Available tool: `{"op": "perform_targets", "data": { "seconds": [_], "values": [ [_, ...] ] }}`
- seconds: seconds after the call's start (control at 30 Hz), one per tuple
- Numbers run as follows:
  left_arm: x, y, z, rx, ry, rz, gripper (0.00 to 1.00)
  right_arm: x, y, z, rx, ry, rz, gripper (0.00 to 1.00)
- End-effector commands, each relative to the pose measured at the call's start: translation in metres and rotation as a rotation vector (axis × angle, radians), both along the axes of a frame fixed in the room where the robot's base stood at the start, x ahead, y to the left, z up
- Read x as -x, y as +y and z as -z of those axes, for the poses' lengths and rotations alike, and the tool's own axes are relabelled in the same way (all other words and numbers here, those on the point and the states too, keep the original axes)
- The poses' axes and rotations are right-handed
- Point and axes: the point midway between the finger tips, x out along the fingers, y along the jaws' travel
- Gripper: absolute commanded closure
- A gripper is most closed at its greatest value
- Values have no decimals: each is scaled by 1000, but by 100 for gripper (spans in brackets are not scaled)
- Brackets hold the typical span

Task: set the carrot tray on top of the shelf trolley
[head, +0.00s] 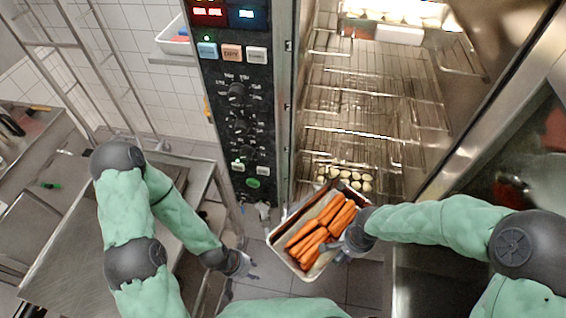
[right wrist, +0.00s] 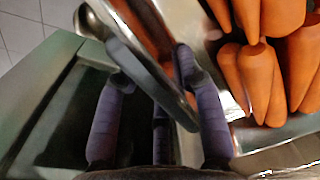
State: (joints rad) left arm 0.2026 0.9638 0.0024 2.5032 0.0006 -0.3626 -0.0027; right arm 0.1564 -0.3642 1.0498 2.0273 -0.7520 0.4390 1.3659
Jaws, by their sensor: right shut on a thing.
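The carrot tray (head: 275,236) is a shallow metal tray with several orange carrots, held at a slant in front of the open oven. My right gripper (head: 343,247) is shut on its right rim. A steel flat-topped unit (head: 75,262), seemingly the shelf trolley, stands at left, partly behind my left arm.
The oven (head: 375,120) stands open with wire racks; pale round food lies on a low level and at the top. Its control panel (head: 240,110) stands left of the opening, its steel door at right. A tall rack (head: 85,70) and a counter (head: 30,150) are at far left.

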Motion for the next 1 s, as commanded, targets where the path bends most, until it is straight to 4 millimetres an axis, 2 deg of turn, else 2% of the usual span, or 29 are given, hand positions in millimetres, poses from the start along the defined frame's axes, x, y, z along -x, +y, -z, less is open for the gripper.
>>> {"op": "perform_targets", "data": {
  "seconds": [0.1,0.5,0.83,1.0],
  "values": [
    [0,0,0,0,0,0,60,-23,6,18,-1,1,-148,100],
    [0,0,0,0,0,0,60,-87,20,69,0,-2,-593,100],
    [0,0,0,0,0,0,60,-118,27,94,0,-3,-816,100],
    [0,0,0,0,0,0,60,-122,27,96,1,-1,-847,100]
  ]
}}
